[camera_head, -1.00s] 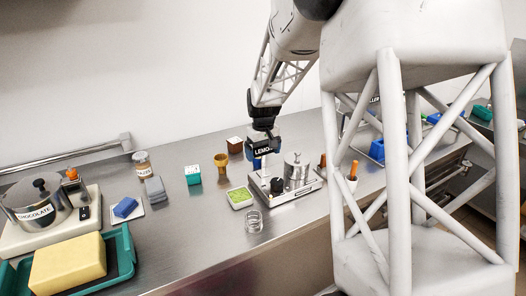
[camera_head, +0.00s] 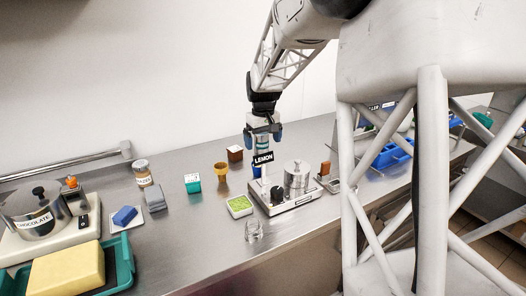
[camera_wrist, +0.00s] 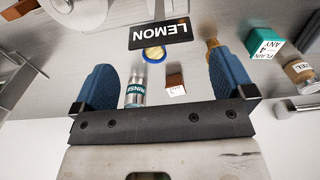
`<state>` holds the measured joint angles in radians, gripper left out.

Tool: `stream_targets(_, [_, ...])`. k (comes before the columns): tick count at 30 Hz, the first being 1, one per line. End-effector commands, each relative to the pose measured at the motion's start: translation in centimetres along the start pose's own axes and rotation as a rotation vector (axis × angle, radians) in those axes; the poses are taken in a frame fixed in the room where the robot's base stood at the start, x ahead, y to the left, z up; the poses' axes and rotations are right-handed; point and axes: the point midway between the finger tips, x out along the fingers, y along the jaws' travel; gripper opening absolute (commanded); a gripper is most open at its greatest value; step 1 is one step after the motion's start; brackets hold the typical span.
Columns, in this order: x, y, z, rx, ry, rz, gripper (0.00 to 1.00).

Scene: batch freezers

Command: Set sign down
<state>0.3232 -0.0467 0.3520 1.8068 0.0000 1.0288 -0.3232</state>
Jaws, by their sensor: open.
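The black sign (camera_head: 263,158) with white LEMON lettering is upright at the left end of the small steel machine (camera_head: 285,196) in the head view. I cannot tell exactly what it rests on. My gripper (camera_head: 263,139) is above and behind it, with its blue fingers apart and empty. In the wrist view, the sign (camera_wrist: 160,33) lies beyond the fingertips of my gripper (camera_wrist: 160,64), clear of both fingers. A canister marked RINSE (camera_wrist: 135,94) shows between the fingers, farther off.
A lidded pot (camera_head: 297,176) stands on the machine's right side. A green-filled tray (camera_head: 240,206) and clear glass (camera_head: 254,231) are in front. A tan cup (camera_head: 221,171), teal box (camera_head: 193,183) and brown box (camera_head: 235,153) stand left.

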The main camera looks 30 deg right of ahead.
Motion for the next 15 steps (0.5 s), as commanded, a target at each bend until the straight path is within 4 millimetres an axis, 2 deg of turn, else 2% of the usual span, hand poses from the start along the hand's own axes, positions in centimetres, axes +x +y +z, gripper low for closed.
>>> stream_targets(6, [-2.9, 0.0, 0.0, 0.0, 0.0, 0.0, 1.0])
stream_targets(15, [-4.4, 0.0, 0.0, 0.0, 0.0, 0.0, 1.0])
